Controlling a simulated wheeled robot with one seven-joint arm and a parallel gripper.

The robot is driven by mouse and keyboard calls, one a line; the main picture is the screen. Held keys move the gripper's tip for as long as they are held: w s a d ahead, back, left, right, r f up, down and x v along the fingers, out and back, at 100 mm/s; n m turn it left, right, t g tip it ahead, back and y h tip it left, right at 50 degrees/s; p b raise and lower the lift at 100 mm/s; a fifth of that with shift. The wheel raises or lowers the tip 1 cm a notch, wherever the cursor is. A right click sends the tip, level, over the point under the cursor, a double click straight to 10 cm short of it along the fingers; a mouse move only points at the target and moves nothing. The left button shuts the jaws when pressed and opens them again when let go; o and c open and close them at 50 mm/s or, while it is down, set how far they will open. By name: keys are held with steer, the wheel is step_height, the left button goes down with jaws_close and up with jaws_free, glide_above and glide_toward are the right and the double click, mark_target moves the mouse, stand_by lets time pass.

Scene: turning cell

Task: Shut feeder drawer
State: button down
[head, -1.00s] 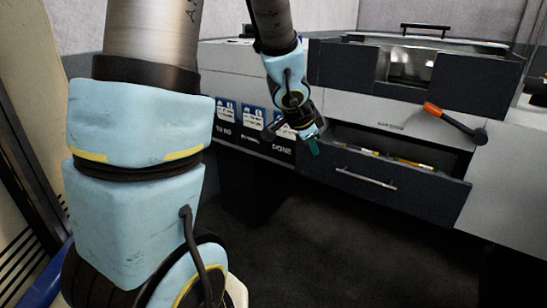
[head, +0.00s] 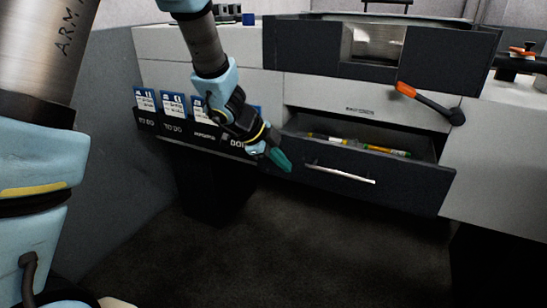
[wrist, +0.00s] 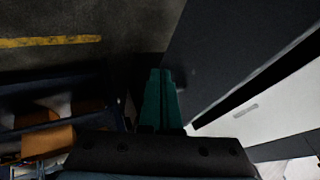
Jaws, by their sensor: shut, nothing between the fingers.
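The feeder drawer (head: 390,184) is a dark drawer with a silver bar handle (head: 340,174), standing pulled out of the light grey cabinet. Several pens or markers (head: 385,151) lie inside it. My gripper (head: 284,162) has green fingers and is at the left end of the drawer front, close to its upper left corner; whether it touches cannot be told. In the wrist view the green fingers (wrist: 161,98) are together with nothing between them, beside a dark panel.
A lever with an orange grip (head: 428,102) sticks out above the drawer on the right. A rack of card holders (head: 190,127) stands left of my gripper. The floor in front is clear.

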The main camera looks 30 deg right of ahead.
mark_target(306, 171)
steer(key=d+f, duration=0.2)
steer(key=d, duration=0.1)
steer(key=w+d, duration=0.1)
steer(key=shift+d+f+p, duration=0.2)
steer(key=shift+f+p, duration=0.1)
steer(key=shift+f, duration=0.1)
steer(key=shift+w+d, duration=0.4)
steer(key=shift+d, duration=0.25)
steer(key=shift+d+p, duration=0.1)
steer(key=shift+p, duration=0.25)
